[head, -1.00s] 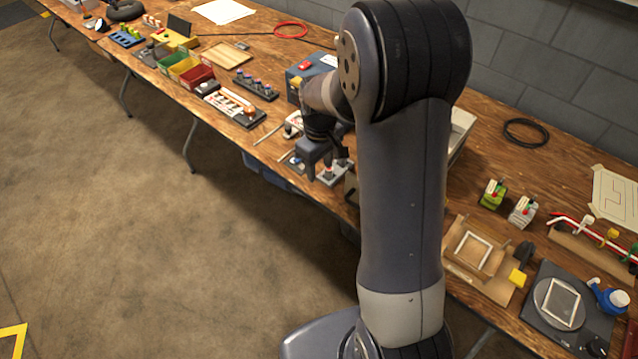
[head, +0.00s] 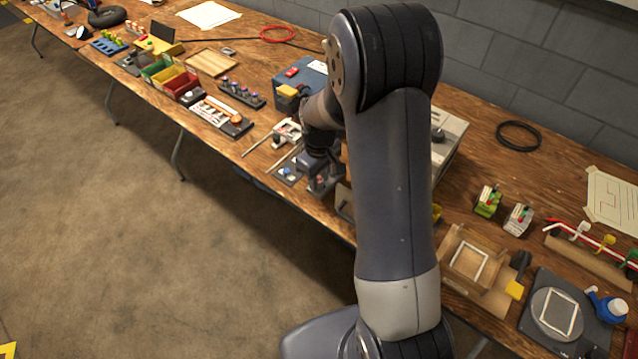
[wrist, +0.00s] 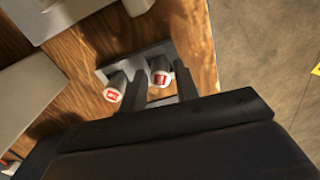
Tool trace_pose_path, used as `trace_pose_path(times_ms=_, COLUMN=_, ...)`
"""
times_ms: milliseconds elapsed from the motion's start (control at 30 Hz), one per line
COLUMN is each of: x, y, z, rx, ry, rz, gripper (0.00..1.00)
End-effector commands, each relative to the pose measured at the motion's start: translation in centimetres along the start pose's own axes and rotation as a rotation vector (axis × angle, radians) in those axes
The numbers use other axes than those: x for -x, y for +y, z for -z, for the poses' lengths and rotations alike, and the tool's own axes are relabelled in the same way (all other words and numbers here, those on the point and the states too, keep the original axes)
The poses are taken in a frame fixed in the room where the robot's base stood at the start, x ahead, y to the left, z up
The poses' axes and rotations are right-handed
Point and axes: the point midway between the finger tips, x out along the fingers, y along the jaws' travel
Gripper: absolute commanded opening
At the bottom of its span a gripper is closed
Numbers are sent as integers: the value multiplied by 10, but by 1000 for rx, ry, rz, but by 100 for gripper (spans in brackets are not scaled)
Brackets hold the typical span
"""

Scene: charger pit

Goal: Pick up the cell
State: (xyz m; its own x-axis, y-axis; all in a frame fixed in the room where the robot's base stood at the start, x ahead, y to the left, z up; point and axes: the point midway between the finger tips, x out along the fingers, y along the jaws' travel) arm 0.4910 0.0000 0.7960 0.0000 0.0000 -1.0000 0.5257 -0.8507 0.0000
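In the wrist view a cell (wrist: 160,80) with a white top and red label stands on a grey holder (wrist: 150,57). A second like cell (wrist: 113,90) stands to its left. My gripper (wrist: 159,71) is open, with one dark finger on each side of the right-hand cell. I cannot tell if the fingers touch it. In the head view my gripper (head: 318,172) is low over the bench's front edge, and the arm and gripper hide most of the holder.
The wooden bench (head: 480,150) carries several other stations. A blue box (head: 300,78) stands behind my gripper, and a pale grey box (head: 450,135) stands behind my arm. A white cylinder (wrist: 138,6) shows at the top of the wrist view. Open floor (head: 130,230) lies in front.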

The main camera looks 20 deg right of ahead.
Motion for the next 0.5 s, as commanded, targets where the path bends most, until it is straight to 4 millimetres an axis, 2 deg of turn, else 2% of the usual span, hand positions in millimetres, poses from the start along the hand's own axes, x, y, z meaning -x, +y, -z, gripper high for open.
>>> trace_pose_path(times_ms=67, x=0, y=0, z=0, rx=0, ry=0, rz=0, gripper=23)
trace_pose_path(times_ms=333, x=0, y=0, z=0, rx=0, ry=0, rz=0, gripper=1)
trace_pose_path(times_ms=500, x=0, y=0, z=0, rx=0, ry=0, rz=0, gripper=0)
